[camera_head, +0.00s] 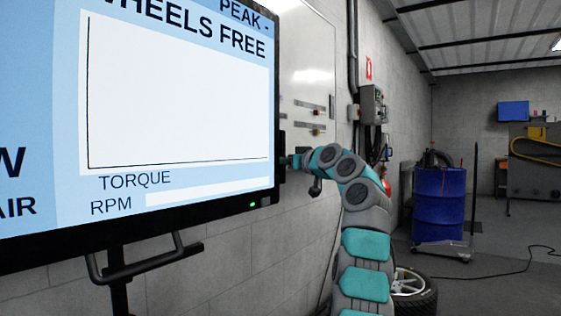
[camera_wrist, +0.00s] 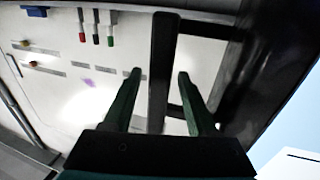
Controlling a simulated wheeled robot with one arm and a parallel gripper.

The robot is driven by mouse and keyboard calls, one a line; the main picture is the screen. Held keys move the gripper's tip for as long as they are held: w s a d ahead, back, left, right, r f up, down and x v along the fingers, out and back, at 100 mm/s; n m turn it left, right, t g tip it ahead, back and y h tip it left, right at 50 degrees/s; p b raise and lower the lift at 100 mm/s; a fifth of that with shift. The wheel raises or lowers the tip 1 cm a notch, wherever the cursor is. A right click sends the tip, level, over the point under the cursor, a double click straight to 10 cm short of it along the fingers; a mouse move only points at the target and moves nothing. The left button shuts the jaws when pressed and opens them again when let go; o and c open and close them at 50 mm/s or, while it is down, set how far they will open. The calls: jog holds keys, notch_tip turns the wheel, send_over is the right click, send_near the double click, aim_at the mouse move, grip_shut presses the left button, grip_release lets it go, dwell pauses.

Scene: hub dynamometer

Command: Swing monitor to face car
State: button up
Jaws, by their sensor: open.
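The monitor (camera_head: 180,110) fills the left of the head view, its lit screen showing "WHEELS FREE", a blank graph, TORQUE and RPM. A dark bar handle (camera_head: 145,262) hangs below its lower edge. My gripper (camera_head: 290,162) is at the monitor's right edge, partly hidden by it. In the wrist view my gripper (camera_wrist: 158,75) is open. A dark side handle (camera_wrist: 162,60), joined by short struts to the monitor's black edge (camera_wrist: 260,70), stands between the two fingers. I cannot tell whether either finger touches it. No car shows in either view.
A whiteboard (camera_head: 306,75) with markers and magnets is on the wall behind my gripper. A wheel (camera_head: 412,290) lies on the floor by my arm. A blue drum (camera_head: 438,205) on a trolley stands farther right. A cable (camera_head: 500,272) crosses the otherwise open floor.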

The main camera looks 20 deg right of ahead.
jog(key=b+v, duration=0.3)
jog(key=v, duration=0.4)
jog(key=shift+s, duration=0.4)
jog(key=shift+d, duration=0.1)
